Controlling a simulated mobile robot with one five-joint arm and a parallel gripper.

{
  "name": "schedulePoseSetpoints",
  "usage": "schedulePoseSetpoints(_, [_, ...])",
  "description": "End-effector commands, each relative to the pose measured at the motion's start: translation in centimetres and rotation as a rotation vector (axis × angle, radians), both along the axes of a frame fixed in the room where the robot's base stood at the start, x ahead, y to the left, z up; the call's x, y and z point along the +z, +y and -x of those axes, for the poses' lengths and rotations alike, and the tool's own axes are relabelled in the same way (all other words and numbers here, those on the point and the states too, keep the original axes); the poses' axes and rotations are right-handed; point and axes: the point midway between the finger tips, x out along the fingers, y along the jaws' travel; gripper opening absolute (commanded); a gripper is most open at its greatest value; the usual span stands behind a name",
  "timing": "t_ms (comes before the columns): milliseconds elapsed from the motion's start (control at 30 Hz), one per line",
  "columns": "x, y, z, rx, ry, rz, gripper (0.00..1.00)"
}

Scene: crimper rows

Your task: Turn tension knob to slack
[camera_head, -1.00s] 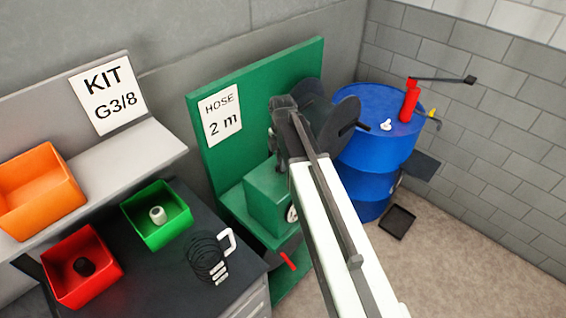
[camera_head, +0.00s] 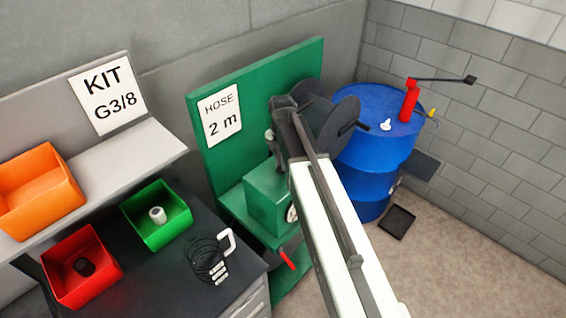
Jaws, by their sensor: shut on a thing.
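My arm reaches from the bottom to the green hose station. My gripper (camera_head: 272,149) is at its far end, beside the dark reel and above the green box. The jaws are small in the view and seen from behind. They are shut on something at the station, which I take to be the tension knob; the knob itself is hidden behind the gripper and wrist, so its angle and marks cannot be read. The green box (camera_head: 266,196) has a round white dial (camera_head: 291,213) on its side, partly covered by my arm. The dark reel (camera_head: 339,118) stands behind my wrist.
A green panel (camera_head: 255,85) with a "HOSE 2 m" sign stands behind. A red lever (camera_head: 287,259) sits low by my arm. A blue drum (camera_head: 380,125) stands right. Orange, red and green bins (camera_head: 157,237) and a hose coil (camera_head: 206,260) are at left.

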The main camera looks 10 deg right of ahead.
Motion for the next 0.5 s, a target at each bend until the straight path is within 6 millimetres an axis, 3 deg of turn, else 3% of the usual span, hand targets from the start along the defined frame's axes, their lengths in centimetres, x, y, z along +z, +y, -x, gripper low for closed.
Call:
schedulePoseSetpoints(133, [0.05, -0.12, -0.30, 0.000, -0.008, 0.003, 0.00])
schedulePoseSetpoints(167, [0.04, -0.12, -0.30, 0.000, -0.008, 0.003, 0.15])
schedulePoseSetpoints(233, [0.04, -0.10, -0.29, 0.000, -0.008, 0.002, 0.35])
schedulePoseSetpoints(500, [0.02, -0.05, -0.14, -0.001, -0.004, 0.001, 0.35])
